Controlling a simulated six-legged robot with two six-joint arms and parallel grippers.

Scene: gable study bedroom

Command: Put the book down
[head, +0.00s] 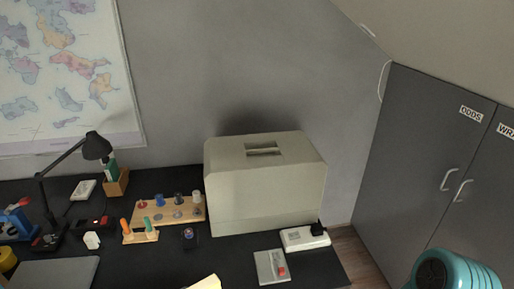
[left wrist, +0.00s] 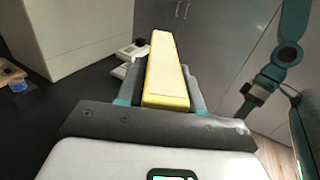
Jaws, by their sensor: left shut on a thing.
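The yellow book (left wrist: 168,75) is held upright on edge between the fingers of my left gripper (left wrist: 163,88) in the left wrist view, with its spine towards the camera. A pale yellow corner of the book (head: 207,282) shows at the bottom edge of the head view, over the front of the black desk (head: 225,262). My left gripper itself is out of the head view. In the left wrist view, my right arm hangs at the right, and its gripper (left wrist: 246,104) is too small and dark to read.
A beige machine case (head: 265,185) stands at the back of the desk. A wooden peg rack (head: 168,211), lamp (head: 96,147) and small items fill the left. Grey cupboards (head: 420,150) stand right.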

